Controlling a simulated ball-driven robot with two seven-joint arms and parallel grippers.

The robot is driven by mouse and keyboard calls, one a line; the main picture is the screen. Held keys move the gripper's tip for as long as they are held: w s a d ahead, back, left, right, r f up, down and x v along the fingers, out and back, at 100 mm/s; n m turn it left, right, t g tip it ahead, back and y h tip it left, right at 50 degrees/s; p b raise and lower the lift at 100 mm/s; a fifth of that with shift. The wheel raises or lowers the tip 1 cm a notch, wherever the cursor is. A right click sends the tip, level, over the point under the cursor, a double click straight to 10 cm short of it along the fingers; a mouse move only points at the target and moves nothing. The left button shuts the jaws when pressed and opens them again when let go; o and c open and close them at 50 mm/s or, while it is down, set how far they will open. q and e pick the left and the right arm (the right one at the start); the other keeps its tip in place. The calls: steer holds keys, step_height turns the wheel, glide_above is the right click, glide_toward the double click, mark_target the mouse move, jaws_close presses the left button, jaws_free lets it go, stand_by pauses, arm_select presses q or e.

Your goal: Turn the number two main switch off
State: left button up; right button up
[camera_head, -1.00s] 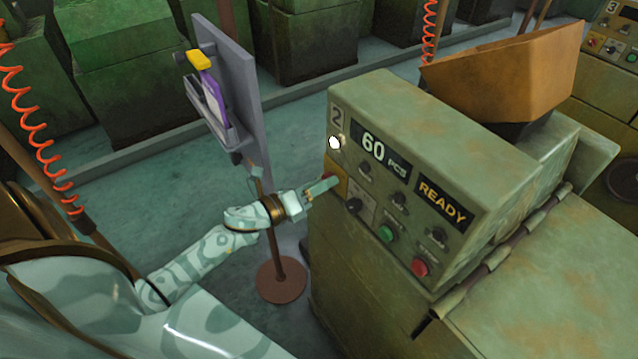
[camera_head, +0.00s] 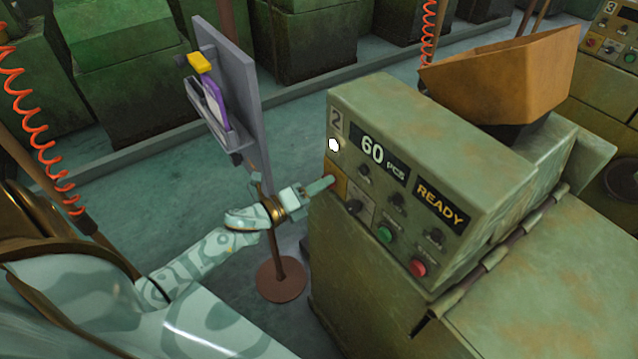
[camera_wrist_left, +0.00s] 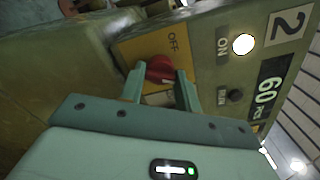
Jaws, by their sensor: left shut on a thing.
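The number two machine's panel (camera_head: 398,228) faces me at the centre right, with a "2" label, a "60 PCS" display and a "READY" display. The fingers partly cover the plate. The ON lamp (camera_wrist_left: 243,44) glows white. My right gripper is not in view.
A black knob (camera_head: 353,206), a green button (camera_head: 385,233) and a red button (camera_head: 419,267) sit right of the switch. A stand with a grey board (camera_head: 236,90) rises close behind my left arm. An orange hopper (camera_head: 505,75) tops the machine.

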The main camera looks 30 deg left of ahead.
arm_select(q)
steer(key=shift+n+p, duration=3.05)
steer(key=shift+n, duration=4.45)
steer(key=o, duration=1)
steer(key=b+v, duration=0.1)
steer(key=v, duration=1.5)
steer(key=shift+s+a, duration=0.1)
steer(key=shift+s, duration=0.1)
steer(key=shift+f, duration=0.1)
